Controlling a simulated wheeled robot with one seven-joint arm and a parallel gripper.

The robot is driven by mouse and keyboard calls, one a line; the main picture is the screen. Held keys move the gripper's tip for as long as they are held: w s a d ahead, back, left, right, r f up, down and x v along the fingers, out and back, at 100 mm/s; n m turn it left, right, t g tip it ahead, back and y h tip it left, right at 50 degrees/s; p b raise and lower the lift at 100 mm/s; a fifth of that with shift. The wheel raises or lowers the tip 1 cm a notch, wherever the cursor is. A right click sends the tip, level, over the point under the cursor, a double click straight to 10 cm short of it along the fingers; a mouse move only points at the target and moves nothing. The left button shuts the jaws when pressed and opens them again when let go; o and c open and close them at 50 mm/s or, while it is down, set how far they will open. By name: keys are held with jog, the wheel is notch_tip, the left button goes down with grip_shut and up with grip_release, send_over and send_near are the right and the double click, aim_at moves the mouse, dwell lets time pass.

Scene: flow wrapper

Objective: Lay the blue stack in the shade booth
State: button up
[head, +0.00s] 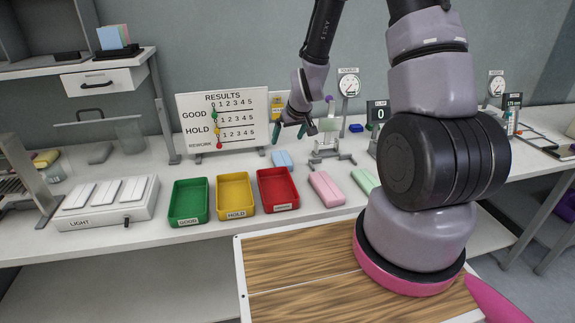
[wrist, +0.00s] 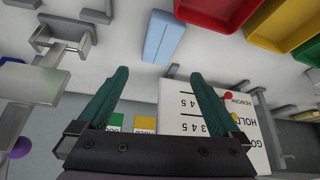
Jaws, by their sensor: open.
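The light blue stack (head: 283,160) lies on the white bench behind the red tray, below my gripper in the head view. In the wrist view the blue stack (wrist: 163,38) is a long block with a lengthwise seam, beyond my fingertips and apart from them.
Green (head: 189,202), yellow (head: 235,195) and red (head: 278,190) trays stand along the bench front. A pink block (head: 326,188) lies right of them. The results board (head: 224,122) stands behind. A metal fixture (head: 331,147) stands right of the blue stack.

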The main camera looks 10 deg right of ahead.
aim_at(282, 158)
jog(key=shift+s+f+x, duration=0.1)
jog(key=shift+s+x, duration=0.05)
jog(key=shift+x, duration=1.9)
jog(key=shift+s+f+x, duration=0.1)
jog(key=shift+x, duration=1.9)
jog(key=shift+s+f+x, duration=0.1)
jog(key=shift+s+x, duration=0.05)
jog(key=shift+x, duration=1.9)
jog(key=shift+d+f, duration=0.1)
jog(key=c, duration=1.3)
